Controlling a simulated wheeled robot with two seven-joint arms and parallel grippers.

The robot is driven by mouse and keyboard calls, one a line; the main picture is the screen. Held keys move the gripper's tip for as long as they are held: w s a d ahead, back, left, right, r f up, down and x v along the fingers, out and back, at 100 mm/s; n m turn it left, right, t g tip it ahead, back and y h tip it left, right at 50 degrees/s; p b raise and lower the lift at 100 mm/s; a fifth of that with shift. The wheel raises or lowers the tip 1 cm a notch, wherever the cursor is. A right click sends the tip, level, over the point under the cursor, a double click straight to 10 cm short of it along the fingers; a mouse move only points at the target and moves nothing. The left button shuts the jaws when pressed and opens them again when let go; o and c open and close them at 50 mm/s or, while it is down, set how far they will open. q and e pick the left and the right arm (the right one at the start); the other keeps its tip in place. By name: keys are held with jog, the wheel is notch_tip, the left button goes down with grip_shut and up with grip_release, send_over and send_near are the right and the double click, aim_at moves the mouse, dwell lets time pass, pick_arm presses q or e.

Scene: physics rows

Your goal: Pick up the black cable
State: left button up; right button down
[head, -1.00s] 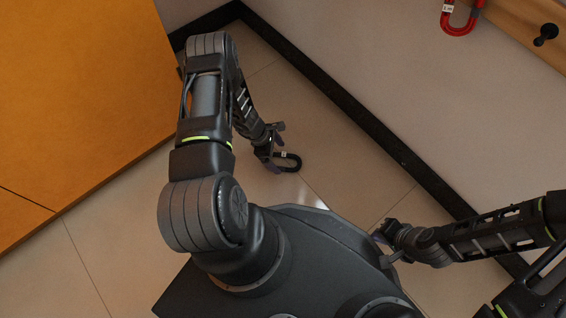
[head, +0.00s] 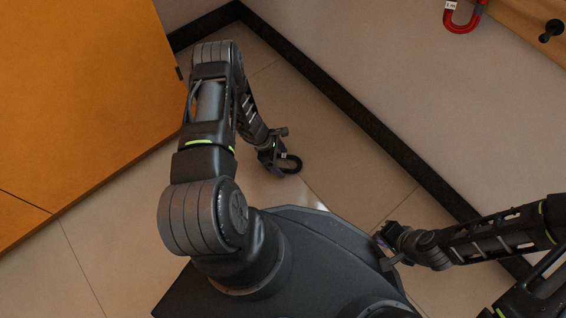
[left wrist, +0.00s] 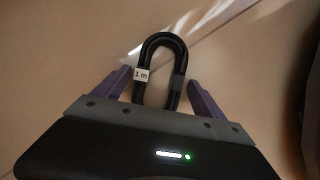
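The black cable (head: 292,164) is bent into a loop with a white tag, low over or on the tiled floor; I cannot tell if it touches. In the left wrist view the cable (left wrist: 162,42) reaches back between the fingers, its tag marked "1 m". My left gripper (head: 279,167) is at the cable. In the wrist view its purple fingers (left wrist: 160,82) stand on either side of the loop, with narrow gaps showing. The cable's rear end is hidden by the gripper body. My right gripper (head: 383,245) is away at the right; its fingers are unclear.
An orange cabinet panel (head: 75,95) stands at the left. A dark skirting (head: 350,110) runs along the wall. A red looped cable (head: 462,22) hangs by a wooden rail (head: 530,25) with a black peg (head: 550,32). Floor near the left gripper is clear.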

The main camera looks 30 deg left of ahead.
pick_arm(q)
jog(key=c, duration=1.2)
jog(key=shift+r+p, duration=2.3)
jog(key=shift+r, duration=2.7)
